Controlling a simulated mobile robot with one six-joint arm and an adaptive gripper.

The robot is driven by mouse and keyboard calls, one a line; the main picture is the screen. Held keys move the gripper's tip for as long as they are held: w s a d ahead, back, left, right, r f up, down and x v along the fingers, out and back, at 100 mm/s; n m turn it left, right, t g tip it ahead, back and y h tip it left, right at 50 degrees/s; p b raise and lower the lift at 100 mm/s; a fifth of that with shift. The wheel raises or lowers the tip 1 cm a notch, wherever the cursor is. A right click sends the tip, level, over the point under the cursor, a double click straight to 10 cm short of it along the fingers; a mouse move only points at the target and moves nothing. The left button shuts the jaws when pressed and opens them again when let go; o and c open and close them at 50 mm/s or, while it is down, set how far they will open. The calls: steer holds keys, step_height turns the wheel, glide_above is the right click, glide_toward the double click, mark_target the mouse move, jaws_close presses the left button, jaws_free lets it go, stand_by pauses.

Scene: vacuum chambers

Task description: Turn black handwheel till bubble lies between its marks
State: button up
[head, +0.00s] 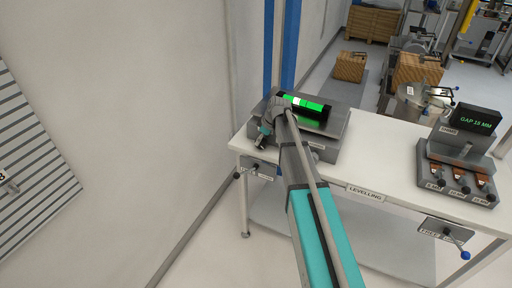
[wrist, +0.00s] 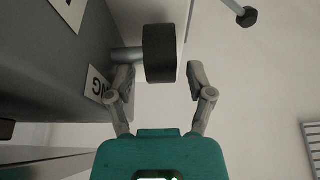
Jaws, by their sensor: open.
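The black handwheel (wrist: 160,53) shows in the wrist view on a short grey shaft (wrist: 125,54) coming from the side of a grey block (wrist: 60,50). My gripper (wrist: 160,78) is open, one finger on each side of the wheel. The left finger is near the shaft and the block's label; the right finger appears apart from the wheel. In the head view the green level vial (head: 315,106) sits on the grey levelling block (head: 335,128). A pale patch shows near its left part; I cannot tell how the bubble lies against the marks. My wrist hides the handwheel there.
The white table (head: 375,148) carries the block and, at right, a stand with a gap display (head: 479,118) and copper pieces. A crank with a blue knob (head: 465,255) projects from the table's front. A rod with a black knob (wrist: 250,17) shows at upper right in the wrist view.

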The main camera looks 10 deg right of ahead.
steer(key=shift+b+x, duration=0.95)
steer(key=shift+x, duration=0.35)
steer(key=shift+c, duration=0.2)
jaws_close()
steer(key=shift+a, duration=0.25)
steer(key=shift+d, duration=0.15)
